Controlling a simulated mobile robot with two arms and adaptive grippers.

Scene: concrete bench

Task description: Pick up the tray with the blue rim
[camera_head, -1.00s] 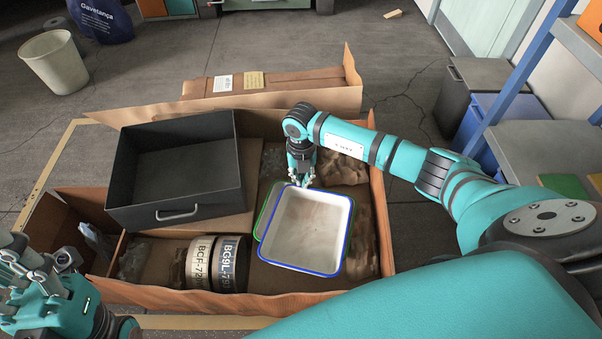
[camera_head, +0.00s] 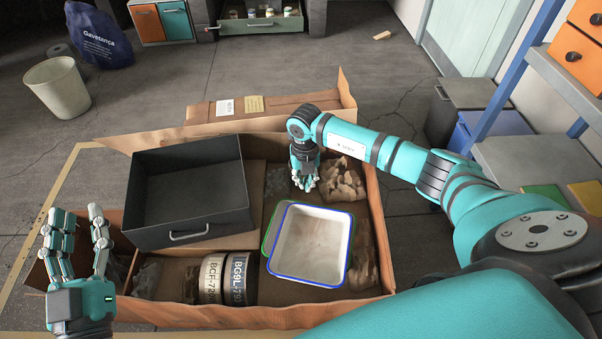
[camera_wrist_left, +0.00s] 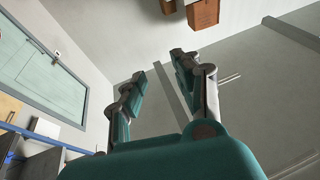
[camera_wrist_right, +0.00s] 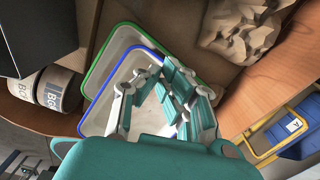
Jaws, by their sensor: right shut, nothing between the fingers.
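The white tray with the blue rim (camera_head: 312,250) lies in the right part of a cardboard box. It overlaps a green-rimmed tray (camera_head: 270,236), which shows along its left edge and corners. My right gripper (camera_head: 306,186) is shut and empty just beyond the far edge of the blue-rimmed tray. In the right wrist view its fingers (camera_wrist_right: 160,88) cross in front of the blue rim (camera_wrist_right: 150,52); I cannot tell whether they touch it. My left gripper (camera_head: 80,222) is open and empty at the box's left end, fingers pointing up.
The cardboard box (camera_head: 230,318) also holds a dark grey drawer-like bin (camera_head: 190,222), two labelled rolls (camera_head: 212,280) and crumpled brown paper (camera_head: 342,180). Its flaps stand up around it. A white bucket (camera_head: 58,88) stands at back left. A shelf with blue posts (camera_head: 500,85) is on the right.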

